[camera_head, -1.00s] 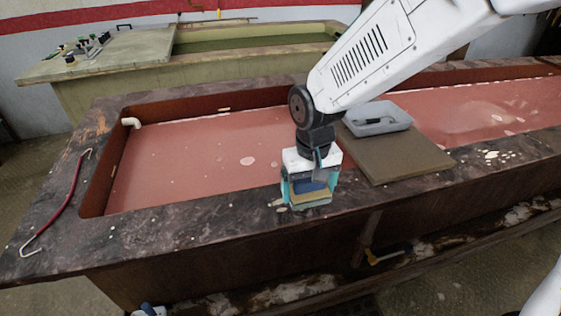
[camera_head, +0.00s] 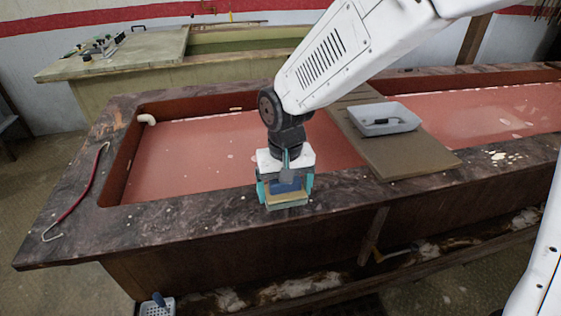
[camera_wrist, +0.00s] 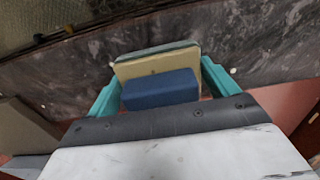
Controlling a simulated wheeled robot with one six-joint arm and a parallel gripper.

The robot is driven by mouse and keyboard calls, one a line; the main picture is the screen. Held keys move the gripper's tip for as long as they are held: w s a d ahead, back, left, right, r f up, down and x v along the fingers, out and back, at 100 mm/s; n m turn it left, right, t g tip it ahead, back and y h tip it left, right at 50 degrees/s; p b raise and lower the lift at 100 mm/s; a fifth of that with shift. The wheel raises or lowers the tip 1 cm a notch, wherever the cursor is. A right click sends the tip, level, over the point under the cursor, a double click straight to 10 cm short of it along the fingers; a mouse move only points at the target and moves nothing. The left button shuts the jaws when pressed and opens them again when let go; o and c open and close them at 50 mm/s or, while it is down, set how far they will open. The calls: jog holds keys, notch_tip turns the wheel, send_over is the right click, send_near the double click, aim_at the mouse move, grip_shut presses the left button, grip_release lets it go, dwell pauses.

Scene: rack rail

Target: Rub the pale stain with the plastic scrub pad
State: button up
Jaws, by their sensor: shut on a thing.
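My gripper (camera_head: 285,190) has teal fingers shut on the scrub pad (camera_head: 287,201), which has a blue block, a tan layer and a grey-green edge. In the wrist view the pad (camera_wrist: 158,68) sits between both fingers (camera_wrist: 163,80). The pad is at the near stone rim of the long tank; whether it touches the stone is unclear. Small pale spots (camera_wrist: 233,70) show on the stone beside the fingers in the wrist view. A larger group of pale marks (camera_head: 498,155) lies on the rim far to the right. Any stain under the pad is hidden.
The dark stone rim (camera_head: 160,222) surrounds a tank of reddish liquid (camera_head: 190,160). A brown board (camera_head: 408,160) spans it, carrying a grey tray (camera_head: 384,117). A red hooked rod (camera_head: 82,195) lies on the left rim. The rim left of my gripper is mostly clear.

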jog(key=shift+d+r, duration=0.1)
jog(key=shift+r, duration=4.05)
